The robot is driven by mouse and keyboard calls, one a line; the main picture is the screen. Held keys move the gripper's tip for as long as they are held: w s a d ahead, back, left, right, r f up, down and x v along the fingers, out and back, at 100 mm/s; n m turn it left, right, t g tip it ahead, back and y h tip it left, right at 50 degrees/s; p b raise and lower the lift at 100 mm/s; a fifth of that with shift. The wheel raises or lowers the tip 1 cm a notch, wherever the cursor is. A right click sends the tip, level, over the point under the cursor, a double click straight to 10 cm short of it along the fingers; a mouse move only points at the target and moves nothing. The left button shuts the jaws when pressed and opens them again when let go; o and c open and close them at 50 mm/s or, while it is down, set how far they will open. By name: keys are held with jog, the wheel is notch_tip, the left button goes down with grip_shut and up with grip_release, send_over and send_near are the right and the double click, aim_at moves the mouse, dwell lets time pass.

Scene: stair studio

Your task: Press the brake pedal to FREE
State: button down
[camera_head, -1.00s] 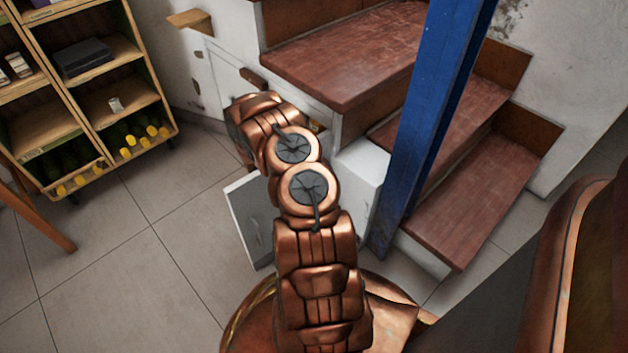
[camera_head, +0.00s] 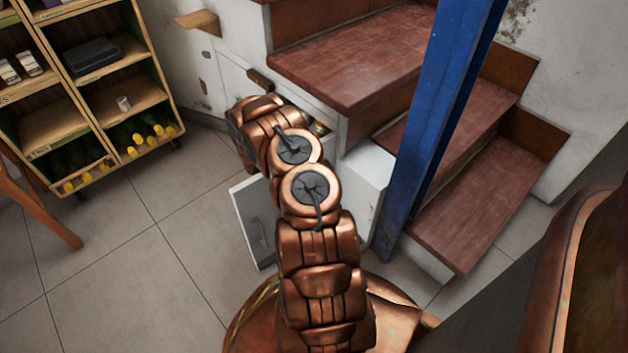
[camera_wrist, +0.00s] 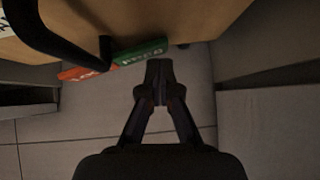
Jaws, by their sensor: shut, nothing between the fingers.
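In the wrist view, the brake pedal is a small two-coloured bar with a green part (camera_wrist: 141,52) and an orange-red part (camera_wrist: 84,71). Pale lettering shows on both parts, too blurred to read surely. My gripper (camera_wrist: 158,70) is shut and empty, its fingertips together just right of and slightly below the green end in the picture. I cannot tell whether they touch it. In the head view, my arm hides the gripper, and the pedal does not show.
A wooden board (camera_wrist: 190,18) and a curved black bar (camera_wrist: 72,40) border the pedal. In the head view, a wheeled shelf (camera_head: 160,88) stands left, a blue post (camera_head: 440,110) and stairs (camera_head: 480,205) right. An open white door (camera_head: 252,225) is beside my arm.

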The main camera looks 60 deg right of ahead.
jog(key=a+r+p, duration=0.3)
jog(key=a+r, duration=0.4)
jog(key=a, duration=0.4)
jog(key=shift+w, duration=0.35)
jog(key=shift+r, duration=0.1)
